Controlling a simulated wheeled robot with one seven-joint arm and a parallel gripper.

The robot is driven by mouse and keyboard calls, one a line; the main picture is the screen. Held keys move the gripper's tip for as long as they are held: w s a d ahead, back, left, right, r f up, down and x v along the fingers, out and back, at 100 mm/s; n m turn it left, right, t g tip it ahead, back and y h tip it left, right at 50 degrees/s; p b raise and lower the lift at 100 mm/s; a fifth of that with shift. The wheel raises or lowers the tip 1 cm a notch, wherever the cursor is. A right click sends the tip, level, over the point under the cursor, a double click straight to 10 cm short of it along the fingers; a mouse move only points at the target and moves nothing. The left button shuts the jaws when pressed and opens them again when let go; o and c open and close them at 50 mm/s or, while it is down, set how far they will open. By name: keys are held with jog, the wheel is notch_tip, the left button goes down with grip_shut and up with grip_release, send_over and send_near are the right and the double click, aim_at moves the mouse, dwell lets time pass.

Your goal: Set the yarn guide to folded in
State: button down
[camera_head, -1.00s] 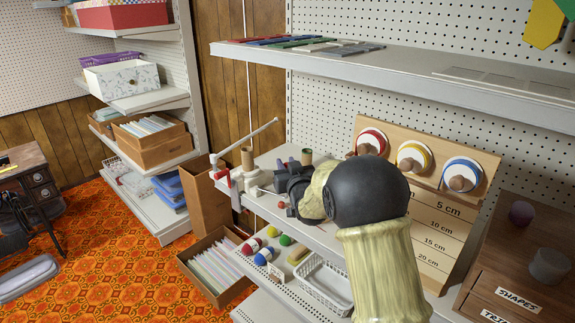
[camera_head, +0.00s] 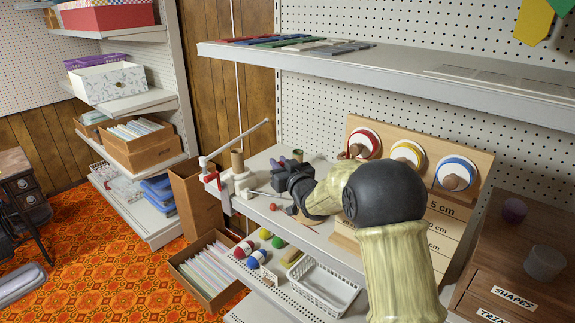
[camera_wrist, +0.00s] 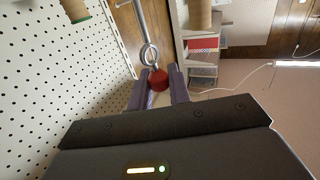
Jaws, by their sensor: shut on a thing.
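The yarn winder (camera_head: 236,180) is clamped at the left end of the middle shelf, with a brown cone on top and a pale bar slanting up to the right. Its yarn guide is a thin metal rod with a ring at its end (camera_wrist: 149,55), and a red ball (camera_wrist: 158,80) sits just by the ring. In the wrist view my gripper (camera_wrist: 162,84) has its two purple-grey fingers on either side of the red ball, shut on it. In the head view my gripper (camera_head: 278,172) is just right of the winder; the ball in its grasp is hard to make out there.
A shelf with flat coloured pieces (camera_head: 300,43) runs above my arm. Yarn balls (camera_head: 256,258) and a white basket (camera_head: 322,285) sit on the shelf below. A peg board with ringed discs (camera_head: 408,153) stands to the right. A file box (camera_head: 205,270) is on the floor.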

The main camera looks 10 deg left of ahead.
jog(key=c, duration=1.3)
grip_release()
jog(key=shift+c, duration=0.2)
jog(key=shift+s, duration=0.1)
jog(key=b+v, duration=0.3)
jog(key=v, duration=1.4)
jog(key=shift+s, duration=0.1)
